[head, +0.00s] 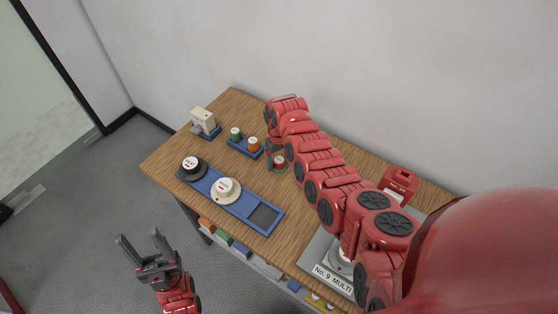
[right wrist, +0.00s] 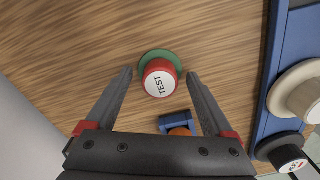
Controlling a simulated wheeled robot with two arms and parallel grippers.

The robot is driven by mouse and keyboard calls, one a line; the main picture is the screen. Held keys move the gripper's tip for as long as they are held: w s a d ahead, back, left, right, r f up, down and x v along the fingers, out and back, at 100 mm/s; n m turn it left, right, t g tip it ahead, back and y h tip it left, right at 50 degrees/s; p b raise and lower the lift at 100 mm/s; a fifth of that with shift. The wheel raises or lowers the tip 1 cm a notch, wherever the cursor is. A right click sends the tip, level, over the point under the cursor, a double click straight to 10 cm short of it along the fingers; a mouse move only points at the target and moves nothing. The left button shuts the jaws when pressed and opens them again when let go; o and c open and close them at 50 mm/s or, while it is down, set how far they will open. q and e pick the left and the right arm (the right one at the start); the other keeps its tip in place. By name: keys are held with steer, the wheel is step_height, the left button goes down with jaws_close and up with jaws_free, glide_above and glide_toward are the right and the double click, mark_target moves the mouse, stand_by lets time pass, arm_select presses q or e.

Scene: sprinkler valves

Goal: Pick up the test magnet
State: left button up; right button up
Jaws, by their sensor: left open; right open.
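The test magnet (right wrist: 160,82) is a red cylinder with a white top marked TEST, on a green round base, standing on the wooden bench. In the head view the magnet (head: 280,162) shows beside my right gripper (head: 274,158), partly covered by it. In the right wrist view my right gripper (right wrist: 159,76) is open, with one fingertip on each side of the magnet and a gap on both sides. I cannot tell how far the tips are above the bench. My left gripper (head: 144,246) is open and empty, low in front of the bench.
A blue tray (head: 242,208) holds a black and a cream capped piece; its right slot is empty. A small blue holder (head: 243,148) carries green and orange pieces close by. A beige device (head: 203,119) stands at the far left. A grey labelled plate (head: 319,254) lies right.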

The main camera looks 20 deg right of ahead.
jaws_close()
stand_by(0.5)
steer(key=shift+r, duration=0.1)
